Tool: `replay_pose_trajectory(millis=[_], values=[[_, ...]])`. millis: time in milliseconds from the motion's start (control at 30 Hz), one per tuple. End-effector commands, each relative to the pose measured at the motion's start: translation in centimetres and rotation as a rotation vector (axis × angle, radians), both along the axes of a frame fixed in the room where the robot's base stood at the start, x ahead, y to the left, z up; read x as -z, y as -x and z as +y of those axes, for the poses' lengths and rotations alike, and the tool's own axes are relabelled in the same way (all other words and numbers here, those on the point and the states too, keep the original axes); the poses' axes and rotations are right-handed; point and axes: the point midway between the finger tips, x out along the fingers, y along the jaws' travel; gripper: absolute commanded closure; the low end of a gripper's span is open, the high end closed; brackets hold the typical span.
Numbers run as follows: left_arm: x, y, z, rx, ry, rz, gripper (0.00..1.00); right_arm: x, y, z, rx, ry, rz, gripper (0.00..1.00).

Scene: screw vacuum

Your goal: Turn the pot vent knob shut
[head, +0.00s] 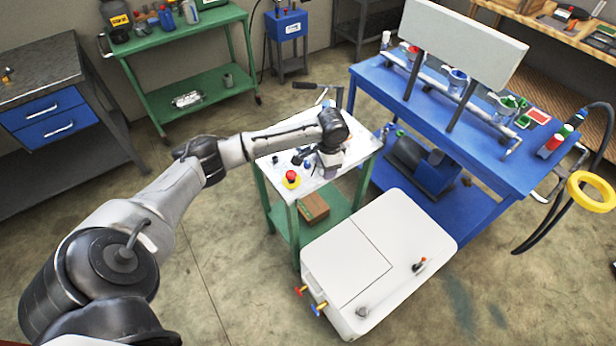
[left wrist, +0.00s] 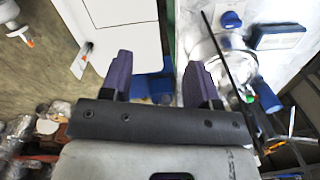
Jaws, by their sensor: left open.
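My left gripper (head: 328,162) is above the small white-topped cart (head: 350,162) in the head view. In the left wrist view its two purple fingers (left wrist: 158,82) are spread apart with nothing held between them. A shiny round metal or glass vessel (left wrist: 206,48), perhaps the pot, is partly visible beyond the right finger. A blue round part (left wrist: 231,20) lies near it. I cannot tell which part is the pot vent knob. In the head view the wrist and gripper cover much of the cart top. My right gripper is not in view.
A white chest (head: 345,262) with small handles is in front of the cart. A blue bench (head: 490,160) with a pipe and cups is to the right.

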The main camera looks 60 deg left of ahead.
Motion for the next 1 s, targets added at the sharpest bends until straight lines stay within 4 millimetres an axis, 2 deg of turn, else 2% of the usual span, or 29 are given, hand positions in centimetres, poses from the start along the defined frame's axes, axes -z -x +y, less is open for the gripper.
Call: replay_pose_trajectory(millis=[33, 100, 200, 333, 467, 567, 1000], values=[[0.6, -0.7, 2.6, -0.052, -0.005, -0.005, 0.45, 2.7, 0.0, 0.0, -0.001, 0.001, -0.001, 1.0], [-0.2, -1.1, 5.1, -0.109, 0.004, -0.008, 0.45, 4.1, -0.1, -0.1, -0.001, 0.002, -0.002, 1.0], [-1.3, -1.3, 8.1, -0.179, 0.019, -0.014, 0.45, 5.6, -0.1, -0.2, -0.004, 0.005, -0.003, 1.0], [-2.4, -1.2, 10.5, -0.241, 0.036, -0.022, 0.45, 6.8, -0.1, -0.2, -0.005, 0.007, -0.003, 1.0], [-2.7, -1.0, 11.8, -0.272, 0.047, -0.027, 0.45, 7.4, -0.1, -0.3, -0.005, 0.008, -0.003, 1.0], [-2.1, -0.9, 12.0, -0.28, 0.051, -0.026, 0.45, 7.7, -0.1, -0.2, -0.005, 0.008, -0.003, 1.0], [5.8, -0.9, 12.0, -0.279, 0.051, -0.026, 0.45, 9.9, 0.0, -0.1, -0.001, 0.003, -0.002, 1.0]])
